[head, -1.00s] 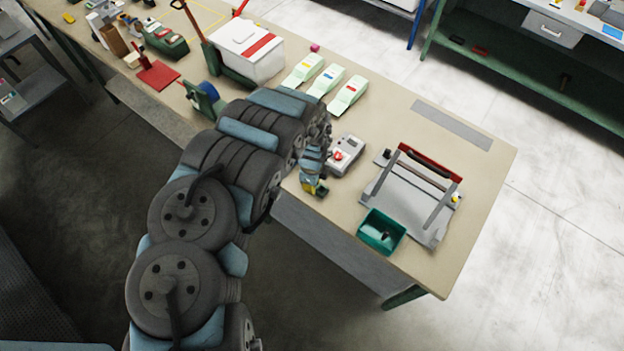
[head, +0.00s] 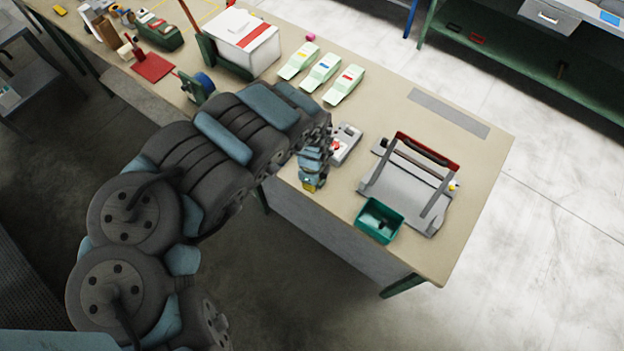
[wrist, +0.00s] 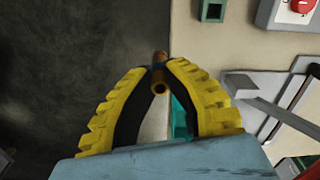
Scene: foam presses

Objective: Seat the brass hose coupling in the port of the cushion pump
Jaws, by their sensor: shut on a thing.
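A brass hose coupling (wrist: 159,75), a short tube, is pinched between the yellow-and-black fingertips of my gripper (wrist: 158,72) in the wrist view. Its round open end faces the camera. In the head view my gripper (head: 309,186) is over the front edge of the bench and the coupling cannot be made out. A grey box with a red round button (head: 344,144) stands just beyond the gripper; it also shows at the top right of the wrist view (wrist: 282,14). It may be the cushion pump, but no port can be made out on it.
A small green block with a square recess (wrist: 212,10) lies near the grey box. A teal bin (head: 378,222) and a press with a red bar (head: 428,150) stand to the right. Several mint wedges and a white box (head: 240,42) stand farther back.

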